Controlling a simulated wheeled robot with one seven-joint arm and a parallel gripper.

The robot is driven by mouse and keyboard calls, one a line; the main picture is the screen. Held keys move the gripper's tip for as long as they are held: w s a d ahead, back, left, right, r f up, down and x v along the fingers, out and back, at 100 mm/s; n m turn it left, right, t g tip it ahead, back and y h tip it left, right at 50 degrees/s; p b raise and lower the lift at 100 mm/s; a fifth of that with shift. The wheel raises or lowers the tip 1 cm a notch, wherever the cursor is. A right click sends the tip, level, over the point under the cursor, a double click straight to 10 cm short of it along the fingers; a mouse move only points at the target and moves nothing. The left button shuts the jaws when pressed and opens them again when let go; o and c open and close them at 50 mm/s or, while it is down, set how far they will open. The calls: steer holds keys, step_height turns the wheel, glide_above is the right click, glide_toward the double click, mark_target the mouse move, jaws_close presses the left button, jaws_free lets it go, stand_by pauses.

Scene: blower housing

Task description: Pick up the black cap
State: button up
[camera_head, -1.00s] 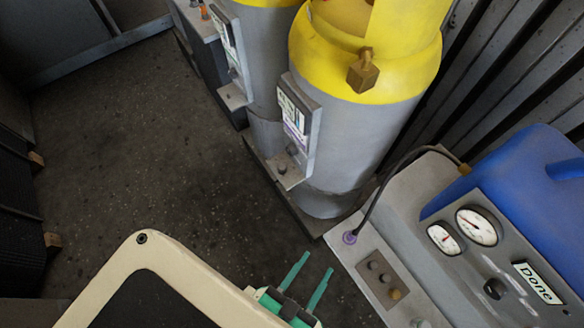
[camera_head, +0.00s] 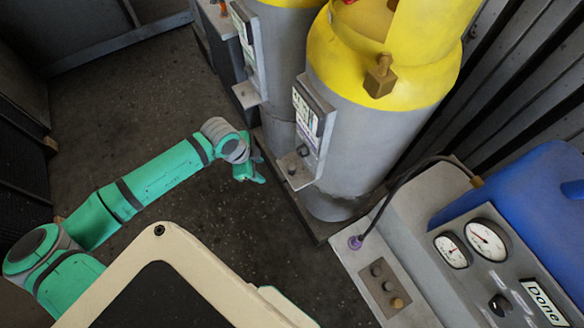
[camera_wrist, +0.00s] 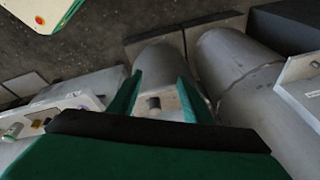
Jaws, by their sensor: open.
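A small dark cap (camera_head: 303,150) sits on the grey bracket at the front of the nearer yellow-topped cylinder. In the wrist view a small dark cylindrical piece (camera_wrist: 153,102) shows between my fingers, and it looks like the same cap. My gripper (camera_head: 258,169) is just left of the bracket in the head view. Its two green fingers (camera_wrist: 158,78) are spread apart with nothing held. I cannot tell how far the cap is from the fingertips.
The grey bracket (camera_head: 297,178) and its label plate stick out from the cylinder (camera_head: 350,150). A second cylinder (camera_head: 281,60) stands behind left. A console with gauges (camera_head: 487,240) and a hose is at right. The dark floor (camera_head: 120,125) at left is open.

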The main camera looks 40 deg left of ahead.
steer(key=m+g+h, duration=0.1)
steer(key=m, duration=0.1)
glide_toward(290, 167)
steer(key=a, duration=0.2)
steer(key=shift+h, duration=0.3)
steer(key=x, duration=0.3)
steer(key=d+x, duration=0.1)
steer(key=x, duration=0.1)
steer(key=shift+w+r, duration=0.2)
steer(key=shift+w, duration=0.15)
steer(key=shift+s+d+x, duration=0.1)
steer(key=shift+s+x, duration=0.1)
steer(key=shift+x, duration=1.05)
steer(key=shift+s+d+x, duration=0.15)
steer(key=shift+x, duration=1.15)
steer(key=c, duration=1.1)
